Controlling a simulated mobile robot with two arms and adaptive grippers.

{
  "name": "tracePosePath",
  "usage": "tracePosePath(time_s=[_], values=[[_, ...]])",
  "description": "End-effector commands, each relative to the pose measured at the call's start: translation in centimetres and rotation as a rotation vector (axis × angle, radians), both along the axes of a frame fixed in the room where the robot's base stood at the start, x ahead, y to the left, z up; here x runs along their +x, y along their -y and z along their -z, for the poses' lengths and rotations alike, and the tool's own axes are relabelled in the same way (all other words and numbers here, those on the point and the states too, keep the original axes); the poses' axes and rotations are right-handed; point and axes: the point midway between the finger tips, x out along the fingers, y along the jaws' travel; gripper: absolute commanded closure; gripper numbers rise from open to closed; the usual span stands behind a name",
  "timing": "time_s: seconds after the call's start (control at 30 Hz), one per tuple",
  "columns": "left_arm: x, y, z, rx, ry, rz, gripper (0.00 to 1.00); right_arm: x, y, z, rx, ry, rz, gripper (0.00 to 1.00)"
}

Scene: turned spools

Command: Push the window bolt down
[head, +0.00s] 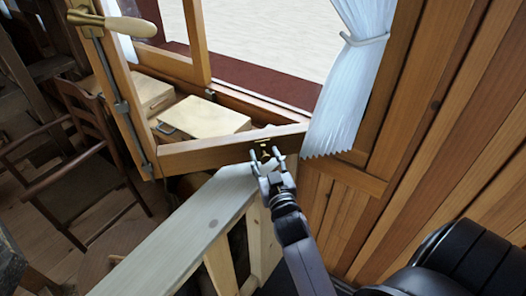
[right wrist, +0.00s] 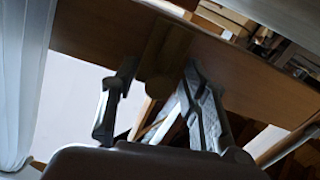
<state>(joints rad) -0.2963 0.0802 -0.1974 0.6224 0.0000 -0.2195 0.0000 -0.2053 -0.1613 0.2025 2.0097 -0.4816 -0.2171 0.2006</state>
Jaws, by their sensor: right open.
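The window bolt (head: 262,151) is a small brass-coloured fitting on the lower rail of the opened wooden window sash (head: 205,152). My right gripper (head: 271,167) is at this fitting, just in front of and below it, and partly covers it. In the right wrist view the bolt (right wrist: 162,72) is a shaded brownish plate with a rounded lower end, between the two open fingers of my right gripper (right wrist: 155,100). I cannot tell whether a finger touches it. My left gripper is in neither view.
A pale wooden rail (head: 190,232) runs below the sash, close to my right gripper. A white curtain (head: 345,90) hangs to the right. Light wooden boxes (head: 205,117) and a chair (head: 80,150) stand beyond.

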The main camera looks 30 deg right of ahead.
Motion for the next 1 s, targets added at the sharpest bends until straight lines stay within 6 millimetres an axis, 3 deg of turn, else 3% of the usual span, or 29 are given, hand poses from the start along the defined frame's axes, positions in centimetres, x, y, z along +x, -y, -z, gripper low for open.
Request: tracePosePath(time_s=[0.27, 0.87, 1.0], values=[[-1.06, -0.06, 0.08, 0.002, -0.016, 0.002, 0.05, -0.03, -0.01, -0.01, 0.000, 0.000, 0.000, 0.59], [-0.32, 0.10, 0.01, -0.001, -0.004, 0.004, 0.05, -0.01, -0.02, -0.02, 0.000, 0.000, 0.000, 0.99], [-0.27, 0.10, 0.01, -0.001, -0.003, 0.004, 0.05, 0.00, -0.02, -0.03, 0.000, 0.001, 0.000, 1.00]])
